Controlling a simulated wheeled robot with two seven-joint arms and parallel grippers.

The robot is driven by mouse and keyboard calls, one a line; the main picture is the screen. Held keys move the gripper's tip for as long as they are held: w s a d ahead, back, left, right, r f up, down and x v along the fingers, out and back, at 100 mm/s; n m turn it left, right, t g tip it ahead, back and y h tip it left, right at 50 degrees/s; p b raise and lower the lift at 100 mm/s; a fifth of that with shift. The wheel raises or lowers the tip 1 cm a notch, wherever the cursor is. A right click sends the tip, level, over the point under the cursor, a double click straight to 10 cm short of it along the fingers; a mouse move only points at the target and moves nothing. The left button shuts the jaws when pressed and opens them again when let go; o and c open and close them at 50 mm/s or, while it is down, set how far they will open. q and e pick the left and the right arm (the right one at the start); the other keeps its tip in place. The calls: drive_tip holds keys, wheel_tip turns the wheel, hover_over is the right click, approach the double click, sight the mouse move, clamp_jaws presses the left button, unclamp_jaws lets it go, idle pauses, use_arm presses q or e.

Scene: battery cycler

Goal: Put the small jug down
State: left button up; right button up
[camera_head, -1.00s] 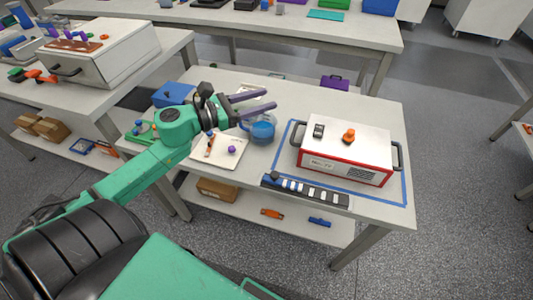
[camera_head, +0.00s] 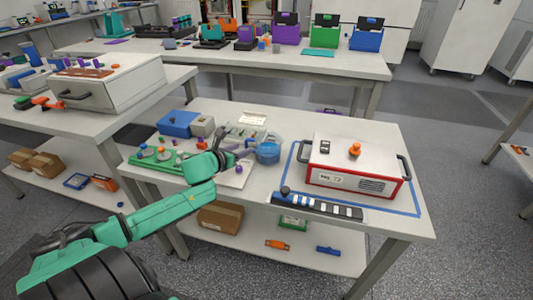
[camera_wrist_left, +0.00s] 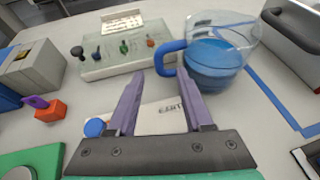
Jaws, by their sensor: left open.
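The small jug is a clear round vessel with blue liquid and a blue handle. It stands upright on the middle table in the head view (camera_head: 268,152) and shows large at the upper right in the left wrist view (camera_wrist_left: 213,65). My left gripper (camera_wrist_left: 163,78) is open with two purple fingers. Nothing is between the fingers. The jug's handle is just beyond the right fingertip; whether they touch cannot be told. In the head view the gripper (camera_head: 238,158) is low over the table, just left of the jug. My right gripper is not in view.
A red-and-white cycler box (camera_head: 352,168) stands right of the jug inside blue tape. A black strip (camera_head: 316,204) lies in front of it. A grey tray with small pegs (camera_wrist_left: 122,50) and a white labelled card (camera_wrist_left: 160,118) are near the gripper. A blue box (camera_head: 177,123) stands farther left.

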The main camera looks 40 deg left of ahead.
sight(246, 147)
use_arm(q)
drive_tip(key=x, duration=0.4)
drive_tip(key=shift+w+f+b, duration=0.15)
drive_tip(key=shift+w+b, duration=0.05)
drive_tip(key=shift+b, duration=0.1)
clamp_jaws()
idle(1.1)
